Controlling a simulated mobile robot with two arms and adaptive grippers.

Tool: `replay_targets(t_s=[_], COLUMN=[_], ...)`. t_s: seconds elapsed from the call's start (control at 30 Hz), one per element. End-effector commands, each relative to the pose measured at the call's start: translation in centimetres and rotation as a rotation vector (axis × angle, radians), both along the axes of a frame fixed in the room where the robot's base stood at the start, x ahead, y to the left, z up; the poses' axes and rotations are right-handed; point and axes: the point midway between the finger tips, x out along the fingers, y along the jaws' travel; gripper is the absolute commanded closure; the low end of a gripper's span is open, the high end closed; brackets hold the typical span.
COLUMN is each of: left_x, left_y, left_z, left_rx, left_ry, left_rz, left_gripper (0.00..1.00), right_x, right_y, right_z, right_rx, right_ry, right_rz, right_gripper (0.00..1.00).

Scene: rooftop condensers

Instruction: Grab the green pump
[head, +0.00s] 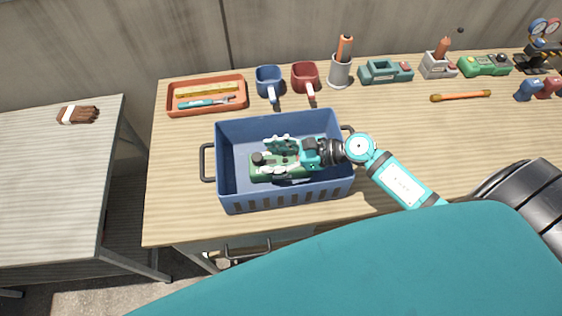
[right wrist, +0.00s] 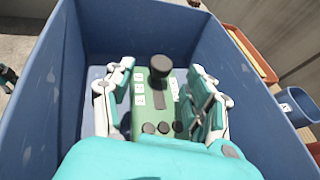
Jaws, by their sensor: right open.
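The green pump (head: 262,172), a green body with a black knob, white labels and dark round buttons, lies on the floor of a blue crate (head: 235,199). It also shows in the right wrist view (right wrist: 151,118). My right gripper (head: 283,158) reaches down into the crate from the right. Its fingers stand open on either side of the pump (right wrist: 163,95), and a gap shows at each side in the right wrist view. The fingers and wrist hide part of the pump in both views.
The crate has dark handles and high walls close around my gripper. Behind it are an orange tray (head: 241,104), a blue mug (head: 268,82) and a red mug (head: 305,76). Another green device (head: 485,66) stands at the back right.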

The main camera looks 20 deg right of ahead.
Motion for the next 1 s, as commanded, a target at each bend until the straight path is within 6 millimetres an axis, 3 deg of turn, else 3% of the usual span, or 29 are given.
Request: replay_targets(t_s=[0.2,0.47,0.87,1.0], left_x=[-0.1,-0.4,-0.6,-0.6], left_y=[0.0,0.0,0.0,0.0], left_z=[1.0,0.9,0.9,0.9], left_rx=[0.000,0.000,0.001,0.001], left_ry=[0.001,0.006,0.009,0.009], left_rz=[0.000,0.000,0.000,0.000], left_gripper=[0.71,0.71,0.71,0.71], right_x=[1.5,1.5,1.5,1.5], right_y=[2.0,2.1,2.1,2.1], right_z=[-0.8,-1.0,-1.0,-1.0], right_rx=[0.002,-0.001,0.000,0.000], right_ry=[0.000,-0.001,0.000,0.000], right_rz=[0.000,0.000,0.000,0.000], right_gripper=[0.45,0.45,0.97,1.00])
